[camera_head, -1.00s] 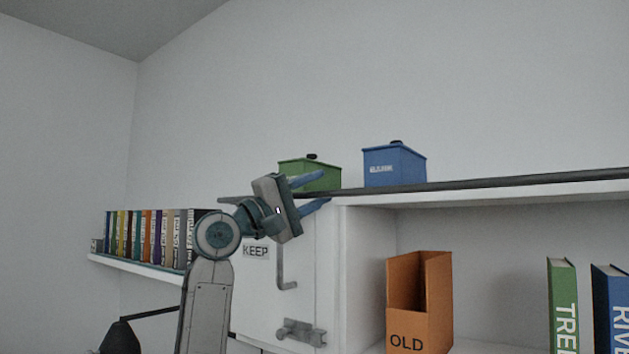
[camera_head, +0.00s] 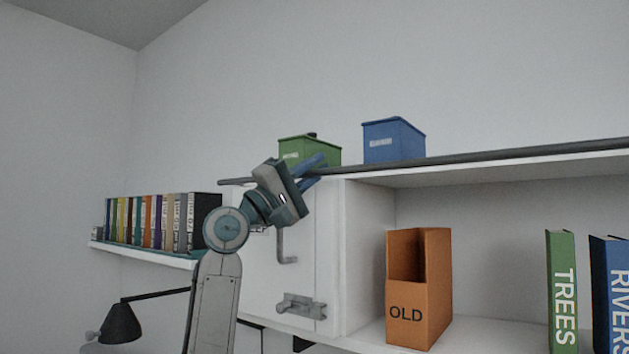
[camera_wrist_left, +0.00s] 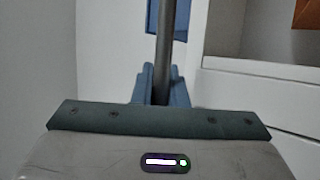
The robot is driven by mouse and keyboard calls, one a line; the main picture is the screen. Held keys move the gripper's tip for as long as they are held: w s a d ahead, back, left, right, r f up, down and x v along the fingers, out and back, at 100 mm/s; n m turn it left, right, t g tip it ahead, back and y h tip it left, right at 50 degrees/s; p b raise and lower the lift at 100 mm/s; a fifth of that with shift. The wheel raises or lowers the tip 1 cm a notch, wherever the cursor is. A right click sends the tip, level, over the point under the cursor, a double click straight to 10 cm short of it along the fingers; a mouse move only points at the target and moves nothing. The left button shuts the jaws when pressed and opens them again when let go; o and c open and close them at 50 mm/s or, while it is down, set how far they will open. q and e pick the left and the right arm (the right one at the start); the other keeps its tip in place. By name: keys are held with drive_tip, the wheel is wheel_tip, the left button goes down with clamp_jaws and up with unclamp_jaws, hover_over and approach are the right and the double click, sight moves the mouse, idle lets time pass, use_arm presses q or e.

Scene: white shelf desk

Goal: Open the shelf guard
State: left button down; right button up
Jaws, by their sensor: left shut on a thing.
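The shelf guard (camera_head: 480,158) is a long dark grey rod running along the front top edge of the white shelf. It passes in front of the green and blue boxes and its left end sticks out past my gripper. My left gripper (camera_head: 311,170) is shut around the rod near its left part, above the cabinet door; the gripper body hides a bit of the rod. In the left wrist view the rod (camera_wrist_left: 163,60) runs away from me between the blue fingers of my left gripper (camera_wrist_left: 161,92). My right gripper is not in view.
A green box (camera_head: 305,150) and a blue box (camera_head: 392,140) stand on the shelf top behind the rod. An orange OLD file (camera_head: 406,315) and books TREES (camera_head: 563,290) and RIVERS (camera_head: 609,290) stand in the compartment. A row of books (camera_head: 165,222) and a black lamp (camera_head: 121,322) are left.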

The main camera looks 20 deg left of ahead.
use_arm(q)
drive_tip(key=shift+f+m+h, duration=0.15)
drive_tip(key=shift+m+h, duration=0.15)
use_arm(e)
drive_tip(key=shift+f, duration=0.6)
use_arm(q)
drive_tip(key=c, duration=1.5)
unclamp_jaws()
drive_tip(key=shift+o, duration=0.2)
